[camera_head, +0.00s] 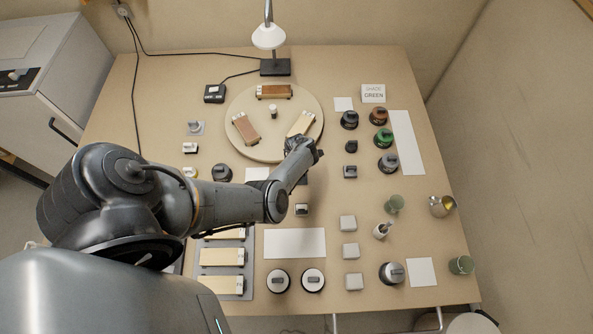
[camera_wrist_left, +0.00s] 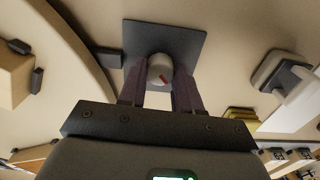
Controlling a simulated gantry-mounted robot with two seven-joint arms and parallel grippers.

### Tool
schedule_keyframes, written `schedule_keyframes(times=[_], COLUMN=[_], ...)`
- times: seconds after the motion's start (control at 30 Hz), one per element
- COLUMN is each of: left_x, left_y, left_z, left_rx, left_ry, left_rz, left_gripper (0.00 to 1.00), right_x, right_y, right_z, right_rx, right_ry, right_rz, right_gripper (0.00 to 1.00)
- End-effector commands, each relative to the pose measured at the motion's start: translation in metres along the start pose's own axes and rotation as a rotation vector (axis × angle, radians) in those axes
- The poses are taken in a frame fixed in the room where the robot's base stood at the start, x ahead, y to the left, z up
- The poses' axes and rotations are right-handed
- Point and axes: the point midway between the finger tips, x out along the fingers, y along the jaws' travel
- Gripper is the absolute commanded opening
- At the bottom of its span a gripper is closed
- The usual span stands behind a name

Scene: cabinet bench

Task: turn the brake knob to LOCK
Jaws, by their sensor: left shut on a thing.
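The brake knob (camera_wrist_left: 158,68) shows in the left wrist view as a small pale round knob with a red mark. It stands on a dark square plate (camera_wrist_left: 180,36). My left gripper (camera_wrist_left: 160,88) is shut on the knob, one dark finger on each side. In the head view my left gripper (camera_head: 302,148) is at the front right edge of the round turntable (camera_head: 240,100), and the knob is hidden under it. I cannot read any LOCK marking, so the knob's setting is unclear. My right gripper is not in view.
Wooden-topped blocks (camera_head: 273,91) stand on the turntable. Several dark-based knobs (camera_head: 387,162) stand to the right. A tray (camera_head: 203,268) of blocks and a white sheet (camera_head: 295,243) lie at the front. A lamp (camera_head: 268,38) stands at the back.

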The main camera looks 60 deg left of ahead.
Motion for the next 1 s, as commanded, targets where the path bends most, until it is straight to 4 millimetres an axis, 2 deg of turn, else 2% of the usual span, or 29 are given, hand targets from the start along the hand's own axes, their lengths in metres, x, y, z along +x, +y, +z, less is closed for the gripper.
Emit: schedule_keyframes(times=[0.67, 0.7, 0.83, 1.0], left_x=[0.0007, 0.0007, 0.0005, 0.0003], left_y=[-0.0001, -0.0001, 0.0, 0.0001], left_z=[-0.0005, -0.0004, -0.0004, -0.0002], left_rx=[-0.058, -0.058, -0.058, -0.057], left_ry=[0.001, 0.001, 0.0, 0.0], left_rz=[0.001, 0.0, 0.0, 0.001], left_gripper=[0.03, 0.39, 0.59, 0.59], right_x=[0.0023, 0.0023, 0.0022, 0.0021], right_y=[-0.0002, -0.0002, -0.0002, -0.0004], right_z=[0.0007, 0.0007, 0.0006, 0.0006], right_rx=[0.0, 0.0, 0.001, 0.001], right_ry=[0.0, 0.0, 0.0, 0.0], right_rz=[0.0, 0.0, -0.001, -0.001], right_gripper=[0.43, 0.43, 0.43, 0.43])
